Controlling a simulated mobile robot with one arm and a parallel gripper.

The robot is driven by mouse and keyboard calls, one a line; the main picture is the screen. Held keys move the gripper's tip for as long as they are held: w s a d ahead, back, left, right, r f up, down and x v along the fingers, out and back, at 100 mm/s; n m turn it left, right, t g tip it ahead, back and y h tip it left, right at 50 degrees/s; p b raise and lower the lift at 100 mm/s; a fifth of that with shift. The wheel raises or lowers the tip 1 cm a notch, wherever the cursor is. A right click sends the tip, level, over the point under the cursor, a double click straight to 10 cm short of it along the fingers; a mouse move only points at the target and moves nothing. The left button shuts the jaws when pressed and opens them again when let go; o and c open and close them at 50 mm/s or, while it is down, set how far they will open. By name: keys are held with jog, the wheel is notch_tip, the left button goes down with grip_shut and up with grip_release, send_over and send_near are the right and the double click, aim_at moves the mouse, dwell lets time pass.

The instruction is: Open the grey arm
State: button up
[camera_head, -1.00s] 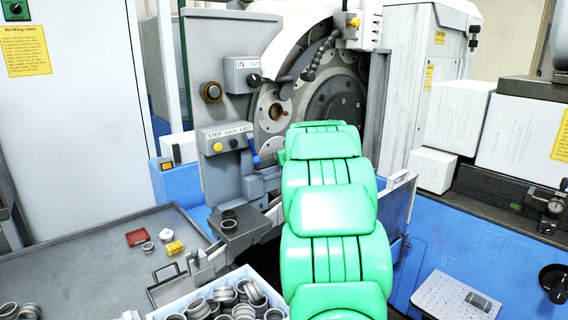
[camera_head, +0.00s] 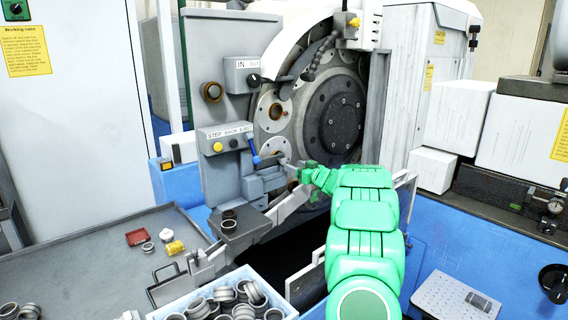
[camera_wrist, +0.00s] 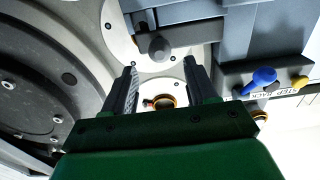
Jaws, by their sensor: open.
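The grey arm (camera_head: 264,184) sits at the front of the grinder, below the blue-knobbed lever, and reaches toward the round disc. In the wrist view a grey arm (camera_wrist: 190,12) comes in from the upper right and ends in a dark rounded knob (camera_wrist: 159,47). My gripper (camera_head: 291,167) is at the disc's lower left, close to the arm's end. In the wrist view its two fingers (camera_wrist: 160,66) are apart with nothing between them. The knob shows just beyond the fingertips; I see no clear contact. My gripper and forearm hide part of the disc's lower edge.
A brass-coloured ring (camera_wrist: 160,102) shows beyond the fingers. A bin of rings (camera_head: 190,300) and a grey tray (camera_head: 80,268) are at lower left.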

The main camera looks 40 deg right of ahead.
aim_at(284, 161)
jog(key=shift+w+f, duration=0.1)
jog(key=shift+w, duration=3.55)
grip_shut()
